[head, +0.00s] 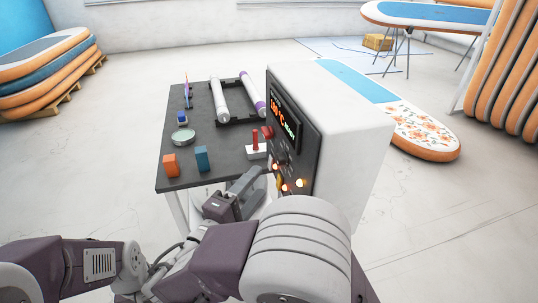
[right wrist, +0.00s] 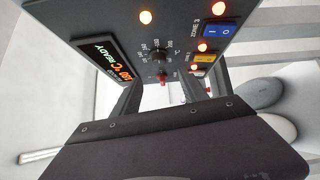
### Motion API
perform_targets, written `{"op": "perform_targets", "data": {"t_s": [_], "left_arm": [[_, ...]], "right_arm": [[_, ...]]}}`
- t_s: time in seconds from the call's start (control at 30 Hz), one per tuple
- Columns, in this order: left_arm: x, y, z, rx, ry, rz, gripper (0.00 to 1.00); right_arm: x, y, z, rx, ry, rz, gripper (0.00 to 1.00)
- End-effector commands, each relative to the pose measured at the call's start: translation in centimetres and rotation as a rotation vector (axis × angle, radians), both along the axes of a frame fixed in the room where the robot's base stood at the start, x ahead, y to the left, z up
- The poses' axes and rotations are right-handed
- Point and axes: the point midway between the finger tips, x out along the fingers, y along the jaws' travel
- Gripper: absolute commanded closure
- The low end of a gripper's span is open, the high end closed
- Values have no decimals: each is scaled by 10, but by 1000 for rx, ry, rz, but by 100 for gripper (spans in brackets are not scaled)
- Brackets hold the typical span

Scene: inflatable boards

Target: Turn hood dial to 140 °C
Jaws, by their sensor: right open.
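The hood control box (head: 345,108) is white with a dark front panel and stands at the right end of the table. The dark round dial (right wrist: 158,55) has a printed scale around it and a small red part (right wrist: 162,78) below it. The lit display (right wrist: 112,62) shows a °C value and READY; its middle digit is hard to read. My right gripper (head: 264,174) reaches up to the panel. In the right wrist view its open fingers (right wrist: 174,92) stand either side of the dial's line, apart from it.
The panel also has a blue switch (right wrist: 220,31), a yellow switch (right wrist: 204,57) and several lit lamps. A red-handled item (head: 256,149) stands beside the box.

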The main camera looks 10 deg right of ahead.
Motion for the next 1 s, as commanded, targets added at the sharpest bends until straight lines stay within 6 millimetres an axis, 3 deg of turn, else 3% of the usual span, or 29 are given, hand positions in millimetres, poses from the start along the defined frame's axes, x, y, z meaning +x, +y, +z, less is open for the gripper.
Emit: {"op": "perform_targets", "data": {"t_s": [0.5,0.83,1.0], "left_arm": [[0,0,6,0,0,0,64],[0,0,6,0,0,0,64],[0,0,6,0,0,0,64]], "right_arm": [[61,-59,0,-1,5,-4,49],[66,-63,-1,0,5,-2,49],[66,-63,-1,0,5,-2,96]]}}
